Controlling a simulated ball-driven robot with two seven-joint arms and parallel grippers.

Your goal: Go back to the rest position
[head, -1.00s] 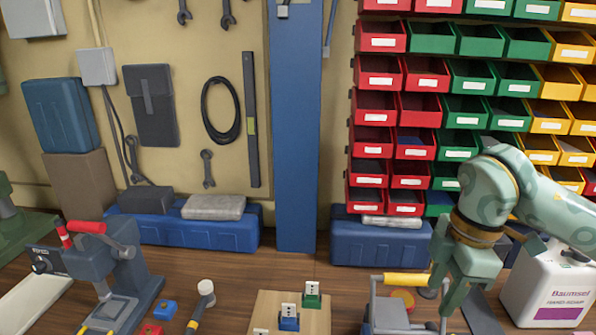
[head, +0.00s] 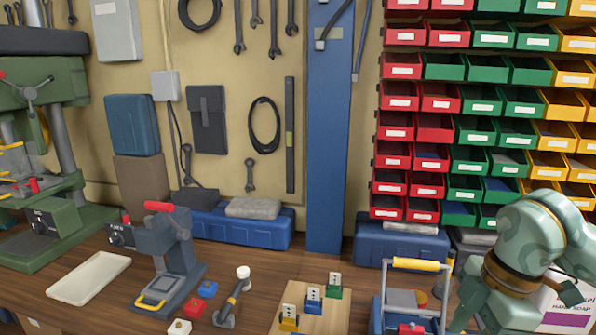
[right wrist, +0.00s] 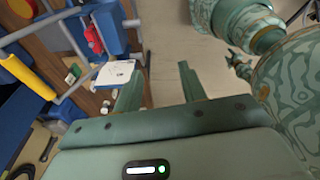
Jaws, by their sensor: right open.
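My right arm (head: 530,250) comes in at the lower right of the head view. My right gripper (right wrist: 160,92) is open, and the right wrist view shows its two fingers apart with nothing between them. My left gripper is in neither view. On a light wooden board (head: 290,300) at the bottom of the head view stand a yellow socket box (head: 289,318), a blue socket box (head: 313,303) and a green socket box (head: 334,290), each with a white socket plate upright.
A tool carrier with a yellow handle (head: 416,265) stands left of my right arm.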

